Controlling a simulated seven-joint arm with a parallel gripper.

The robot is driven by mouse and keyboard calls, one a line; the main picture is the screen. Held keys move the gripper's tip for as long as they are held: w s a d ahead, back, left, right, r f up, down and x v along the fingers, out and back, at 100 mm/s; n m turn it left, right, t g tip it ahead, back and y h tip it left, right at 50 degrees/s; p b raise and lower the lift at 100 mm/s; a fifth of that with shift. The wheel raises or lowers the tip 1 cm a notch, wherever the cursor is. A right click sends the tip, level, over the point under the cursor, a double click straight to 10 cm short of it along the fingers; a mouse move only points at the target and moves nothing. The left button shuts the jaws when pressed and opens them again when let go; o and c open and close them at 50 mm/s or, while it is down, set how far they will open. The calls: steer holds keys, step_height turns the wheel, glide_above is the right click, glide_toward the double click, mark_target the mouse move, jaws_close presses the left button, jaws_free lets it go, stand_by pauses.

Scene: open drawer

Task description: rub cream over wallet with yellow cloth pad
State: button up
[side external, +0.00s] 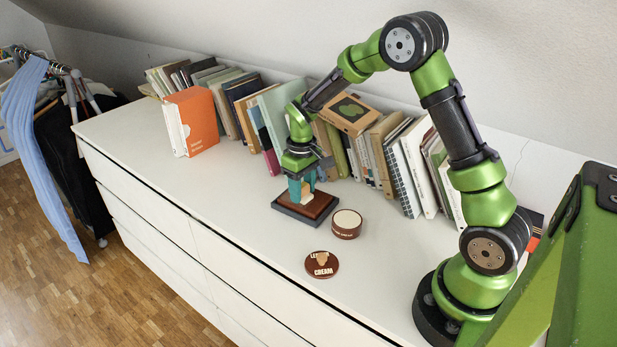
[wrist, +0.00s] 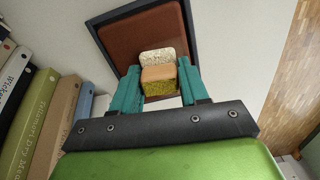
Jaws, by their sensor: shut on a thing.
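The wallet (side external: 318,206) is a flat brown leather piece lying on a dark mat or tray (side external: 290,214) on the white dresser. In the wrist view, the wallet (wrist: 143,29) fills most of the dark-edged base (wrist: 101,39). My gripper (side external: 302,187) points down over the wallet. In the wrist view, the teal fingers of my gripper (wrist: 160,82) are shut on the cloth pad (wrist: 157,89), which has yellow, tan and speckled pale parts. The pad is at the wallet; whether it touches the leather is unclear. An open round cream tin (side external: 346,225) stands to the right.
The tin's brown lid (side external: 322,265) lies near the front edge. A row of books (side external: 255,105) lines the wall, with an orange book (side external: 197,122) at the left and a cardboard box (side external: 349,114) behind my gripper. The left dresser top (side external: 180,180) is clear.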

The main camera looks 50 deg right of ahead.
mark_target(323, 202)
steer(key=shift+s+d, duration=0.15)
steer(key=shift+s, duration=2.65)
steer(key=shift+w+a, duration=0.15)
steer(key=shift+w, duration=2.6)
steer(key=shift+w+a, duration=0.15)
steer(key=shift+w, duration=2.55)
steer(key=shift+d, duration=0.8)
steer(key=shift+s+d, duration=0.1)
steer(key=shift+s, duration=0.1)
steer(key=shift+s+d, duration=0.15)
steer(key=shift+s, duration=2.3)
steer(key=shift+s+d, duration=0.1)
steer(key=shift+s, duration=2.35)
steer(key=shift+w+a, duration=0.15)
steer(key=shift+w, duration=2.15)
steer(key=shift+w+a, duration=0.1)
steer(key=shift+w, duration=2.85)
step_height(323, 202, up, 8)
steer(key=shift+s, duration=0.15)
